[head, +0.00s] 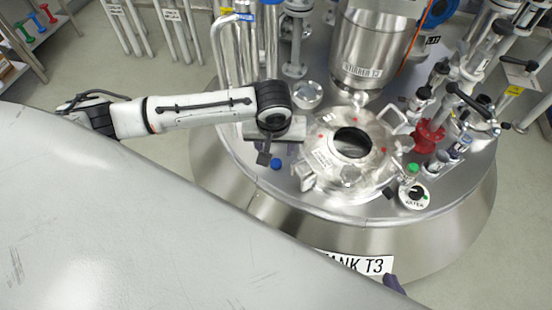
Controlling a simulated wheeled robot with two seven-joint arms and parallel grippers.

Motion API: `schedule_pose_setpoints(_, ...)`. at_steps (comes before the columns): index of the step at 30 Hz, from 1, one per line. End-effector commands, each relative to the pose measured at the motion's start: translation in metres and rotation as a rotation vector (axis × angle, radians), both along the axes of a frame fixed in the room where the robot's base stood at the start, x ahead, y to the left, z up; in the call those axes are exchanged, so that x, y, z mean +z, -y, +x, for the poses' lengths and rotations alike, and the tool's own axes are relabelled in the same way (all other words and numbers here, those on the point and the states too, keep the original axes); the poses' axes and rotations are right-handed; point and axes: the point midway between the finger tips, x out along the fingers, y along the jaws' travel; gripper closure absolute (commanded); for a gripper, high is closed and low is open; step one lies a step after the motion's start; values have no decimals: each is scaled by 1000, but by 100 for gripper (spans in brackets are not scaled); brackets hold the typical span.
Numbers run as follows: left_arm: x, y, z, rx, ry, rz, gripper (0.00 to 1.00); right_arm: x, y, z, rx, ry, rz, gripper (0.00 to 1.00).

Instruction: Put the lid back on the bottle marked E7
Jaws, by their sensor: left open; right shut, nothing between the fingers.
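No bottle with a readable E7 mark shows in the head view, and I cannot make out a lid that clearly belongs to one. My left arm reaches in from the left over the steel tank top. My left gripper (264,157) points down above the tank top, open, beside a small round blue cap or knob (276,164). I cannot tell whether they touch. The gripper's fingers are small and dark, partly hidden by the wrist.
The tank (225,165) carries a round hatch (380,150) with a dark opening, a red fitting (430,135), a green knob (412,168) and a dial (414,195). Pipes and valves crowd the right. A large grey surface (130,220) blocks the lower left. A shelf (30,40) stands far left.

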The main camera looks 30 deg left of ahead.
Motion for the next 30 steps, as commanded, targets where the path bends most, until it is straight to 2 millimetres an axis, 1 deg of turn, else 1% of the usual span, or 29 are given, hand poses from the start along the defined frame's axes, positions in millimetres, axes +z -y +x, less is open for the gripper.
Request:
schedule_pose_setpoints(5, 0, 1, 0, -1, 1, -1, 52, 1, 0, 0, 1, 1, -1, 100)
schedule_pose_setpoints(7, -3, 1, 1, -2, 1, -1, 52, -1, 0, 0, 0, 2, 0, 100)
schedule_pose_setpoints(12, -29, -2, 6, -3, 1, -2, 52, -8, -1, 2, -4, 11, 8, 100)
schedule_pose_setpoints(15, -41, -3, 10, -4, 2, -2, 52, -7, -2, 4, -8, 22, 17, 100)
schedule_pose_setpoints(18, -48, -4, 12, -4, 2, -2, 52, -6, -2, 4, -10, 26, 23, 100)
schedule_pose_setpoints(27, -49, -4, 13, -4, 3, -3, 52, -6, -2, -1, -11, 16, 25, 100)
schedule_pose_setpoints(30, -55, -5, 13, -4, 3, -3, 52, -11, -3, -2, -10, 12, 26, 100)
